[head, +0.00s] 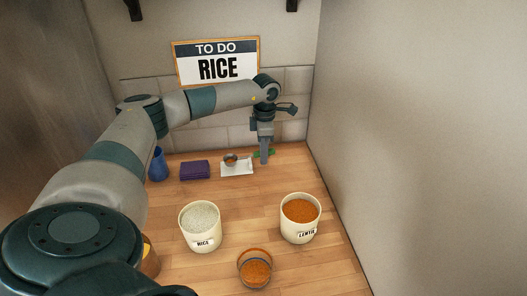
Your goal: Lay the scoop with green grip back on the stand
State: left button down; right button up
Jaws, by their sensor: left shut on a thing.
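The scoop with the green grip (264,153) is at the back of the wooden counter. Its bowl (230,159) is over the left part of the white stand (238,171), and its grip reaches to the right. My left gripper (264,160) points down at the right side of the stand and is shut on the green grip. The fingers hide part of the grip. I cannot tell whether the scoop touches the stand. My right gripper is not in view.
A cream rice canister (203,243) and a lentil canister (301,235) stand in front. A glass bowl (254,283) with orange contents is at the front edge. A wall closes the right side.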

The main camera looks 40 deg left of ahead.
pick_arm(q)
jog(key=shift+f, duration=0.45)
dwell(0.3)
jog(key=shift+f+b, duration=0.3)
jog(key=shift+b, duration=0.15)
dwell(0.3)
jog(key=shift+f, duration=0.35)
jog(key=c, duration=1.5)
grip_release()
jog(key=shift+r, duration=0.15)
